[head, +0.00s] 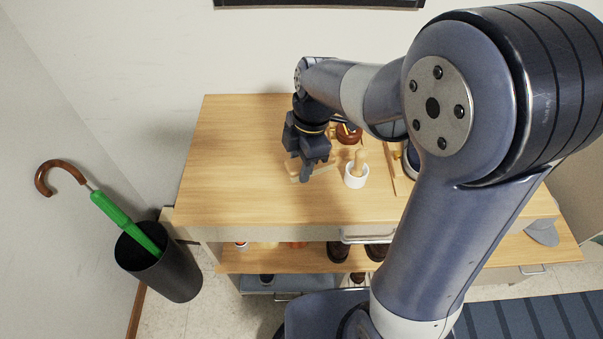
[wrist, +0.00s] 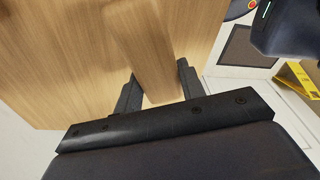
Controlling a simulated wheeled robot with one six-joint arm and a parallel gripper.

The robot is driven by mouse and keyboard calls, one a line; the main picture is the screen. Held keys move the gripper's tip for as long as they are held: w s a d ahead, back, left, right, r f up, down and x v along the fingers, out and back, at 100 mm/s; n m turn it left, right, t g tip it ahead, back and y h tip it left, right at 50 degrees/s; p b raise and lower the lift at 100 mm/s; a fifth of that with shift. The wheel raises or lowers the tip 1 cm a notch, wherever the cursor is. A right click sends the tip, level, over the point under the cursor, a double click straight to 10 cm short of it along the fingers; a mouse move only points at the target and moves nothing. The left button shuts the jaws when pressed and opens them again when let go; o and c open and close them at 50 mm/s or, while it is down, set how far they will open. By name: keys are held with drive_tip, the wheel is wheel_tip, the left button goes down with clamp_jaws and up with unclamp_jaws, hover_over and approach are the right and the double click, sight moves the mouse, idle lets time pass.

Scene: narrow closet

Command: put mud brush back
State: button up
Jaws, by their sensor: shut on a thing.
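The mud brush (head: 294,169), a pale wooden piece, shows partly behind my gripper (head: 308,172) above the left-middle part of the wooden cabinet top. My gripper points down and is shut on it. In the wrist view the brush's flat wooden body (wrist: 146,55) lies between the two dark fingers (wrist: 155,95). Its bristles are not clearly visible. I cannot tell whether it touches the top or hangs just above it. A white cup (head: 356,181) with a wooden-handled item (head: 359,160) in it stands just to the right.
The wooden top (head: 225,170) is clear on its left side. A reddish-brown round item (head: 349,134) lies behind the cup, partly hidden by my arm. A lower shelf (head: 310,258) holds dark shoes (head: 338,251). A black bin (head: 165,268) with a green umbrella (head: 118,216) stands at left.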

drive_tip(key=shift+f, duration=2.4)
drive_tip(key=shift+f, duration=0.15)
drive_tip(key=o, duration=0.9)
drive_tip(key=r, duration=0.4)
drive_tip(key=d+r, duration=0.1)
drive_tip(key=r, duration=0.3)
drive_tip(key=w+r, duration=0.1)
drive_tip(key=r, duration=0.3)
drive_tip(key=shift+d+r, duration=0.1)
drive_tip(key=shift+d, duration=0.25)
drive_tip(key=shift+o, duration=0.3)
